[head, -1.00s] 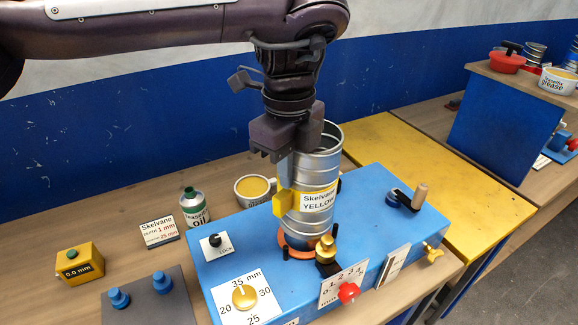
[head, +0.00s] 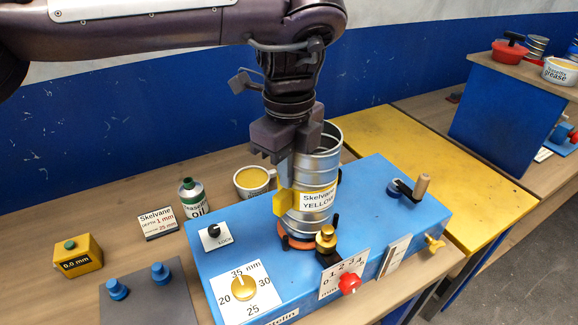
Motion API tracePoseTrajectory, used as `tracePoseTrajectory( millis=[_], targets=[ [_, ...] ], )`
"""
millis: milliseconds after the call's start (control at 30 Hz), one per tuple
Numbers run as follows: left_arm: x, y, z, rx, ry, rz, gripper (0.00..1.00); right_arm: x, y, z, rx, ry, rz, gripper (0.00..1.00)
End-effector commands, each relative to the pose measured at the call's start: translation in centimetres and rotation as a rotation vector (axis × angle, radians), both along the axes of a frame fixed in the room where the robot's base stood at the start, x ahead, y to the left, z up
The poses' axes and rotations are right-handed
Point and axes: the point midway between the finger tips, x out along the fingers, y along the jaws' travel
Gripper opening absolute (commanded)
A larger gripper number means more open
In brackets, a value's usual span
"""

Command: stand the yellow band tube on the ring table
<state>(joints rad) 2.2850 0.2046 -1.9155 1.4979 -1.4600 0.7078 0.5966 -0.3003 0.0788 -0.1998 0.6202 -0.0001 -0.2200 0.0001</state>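The yellow band tube (head: 318,170) is a ribbed metal duct with a yellow band and a label reading "Skelvane YELLOW". It stands upright on the orange ring (head: 297,243) of the blue ring table (head: 365,205). My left gripper (head: 286,180) points down at the tube's left side. One finger shows against the tube's outer wall, by a yellow block. The other finger is hidden, so I cannot tell whether it grips the wall. My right gripper is not in view.
The table carries a dial (head: 239,288), a lock knob (head: 213,231), a brass post (head: 326,238), a red knob (head: 349,283) and a crank (head: 411,188). An oil can (head: 193,198) and a cup (head: 253,181) stand behind it. A yellow surface (head: 420,160) to the right is clear.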

Motion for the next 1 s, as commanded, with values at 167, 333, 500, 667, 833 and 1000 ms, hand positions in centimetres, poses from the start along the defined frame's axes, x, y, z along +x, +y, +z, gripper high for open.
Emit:
tracePoseTrajectory(
  millis=[167, 333, 500, 667, 833, 1000],
  targets=[
    [0.0, 0.0, -0.5, -0.001, -0.002, 0.0, 0.0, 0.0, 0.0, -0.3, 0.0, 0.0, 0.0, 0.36],
    [0.0, 0.0, -0.9, -0.001, -0.002, 0.001, 0.0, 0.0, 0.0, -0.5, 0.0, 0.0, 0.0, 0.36],
    [0.0, 0.0, -1.3, -0.001, -0.002, 0.001, 0.0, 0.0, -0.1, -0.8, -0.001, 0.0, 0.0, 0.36],
    [0.0, 0.0, -1.7, -0.001, -0.002, 0.001, 0.0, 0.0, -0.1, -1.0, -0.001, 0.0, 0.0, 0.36],
    [0.0, 0.0, -2.1, -0.002, -0.001, 0.001, 0.0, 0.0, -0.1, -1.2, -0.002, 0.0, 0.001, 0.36],
    [0.0, 0.0, -2.5, -0.001, -0.002, 0.0, 0.0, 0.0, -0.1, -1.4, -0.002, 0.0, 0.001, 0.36]
  ],
)
